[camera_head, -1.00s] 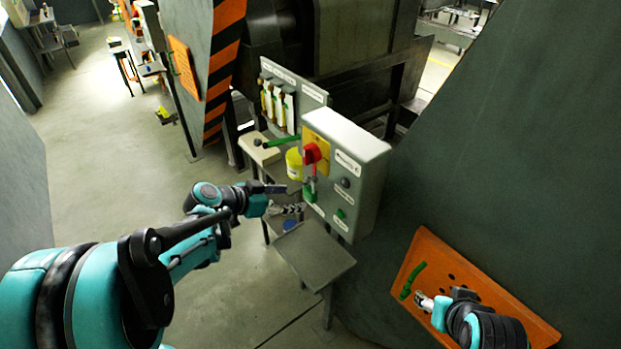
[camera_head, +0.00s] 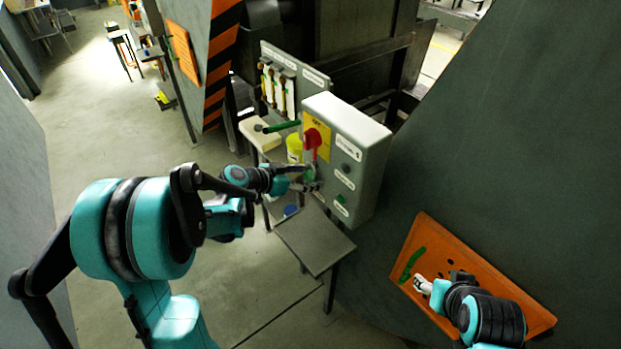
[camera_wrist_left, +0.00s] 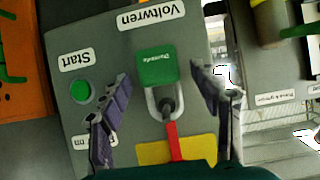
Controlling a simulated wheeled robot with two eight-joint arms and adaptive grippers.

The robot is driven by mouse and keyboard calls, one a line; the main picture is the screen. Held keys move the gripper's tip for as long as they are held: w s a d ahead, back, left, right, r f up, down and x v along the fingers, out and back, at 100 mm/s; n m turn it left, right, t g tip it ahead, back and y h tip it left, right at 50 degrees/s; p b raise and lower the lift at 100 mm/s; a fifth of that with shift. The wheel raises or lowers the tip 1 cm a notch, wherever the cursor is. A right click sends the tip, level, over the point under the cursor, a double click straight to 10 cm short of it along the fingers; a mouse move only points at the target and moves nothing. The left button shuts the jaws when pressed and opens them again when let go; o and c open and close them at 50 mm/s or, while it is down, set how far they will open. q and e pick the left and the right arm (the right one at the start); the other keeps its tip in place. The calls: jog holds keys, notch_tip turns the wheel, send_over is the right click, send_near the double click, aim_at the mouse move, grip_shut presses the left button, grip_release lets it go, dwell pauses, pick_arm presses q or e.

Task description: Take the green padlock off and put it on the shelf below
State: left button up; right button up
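The green padlock (camera_wrist_left: 157,67) hangs by its metal shackle from the red switch handle (camera_wrist_left: 173,140) on the grey control box (camera_head: 350,140). In the head view the padlock (camera_head: 309,175) is small and partly covered by my left gripper (camera_head: 308,178). In the left wrist view my left gripper (camera_wrist_left: 160,78) is open, with one finger on each side of the padlock and visible gaps between. A grey shelf (camera_head: 315,242) is below the box. My right gripper (camera_head: 421,285) is at the orange panel; its finger opening is unclear.
The orange panel (camera_head: 470,275) has holes and a green bar (camera_head: 411,262). A yellow container (camera_head: 294,148) and a pale ledge (camera_head: 260,132) with a green-handled item stand left of the box. A green Start button (camera_wrist_left: 81,91) is near one finger.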

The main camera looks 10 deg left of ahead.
pick_arm(q)
jog(key=c, duration=1.2)
jog(key=shift+r, duration=0.15)
jog(key=shift+r, duration=0.25)
jog(key=s+a, duration=0.3)
jog(key=s, duration=0.1)
jog(key=s+a, duration=0.4)
jog(key=s, duration=0.1)
jog(key=s+a, duration=0.4)
jog(key=s, duration=0.1)
jog(key=shift+r, duration=0.35)
jog(key=shift+s+a+b, duration=0.15)
jog(key=shift+s+a, duration=0.65)
jog(key=shift+s, duration=0.2)
jog(key=shift+s+a+b, duration=0.1)
jog(key=shift+s+a, duration=0.65)
jog(key=shift+s, duration=0.25)
jog(key=shift+s+a+b, duration=0.15)
jog(key=shift+s+a, duration=0.65)
jog(key=shift+s, duration=0.2)
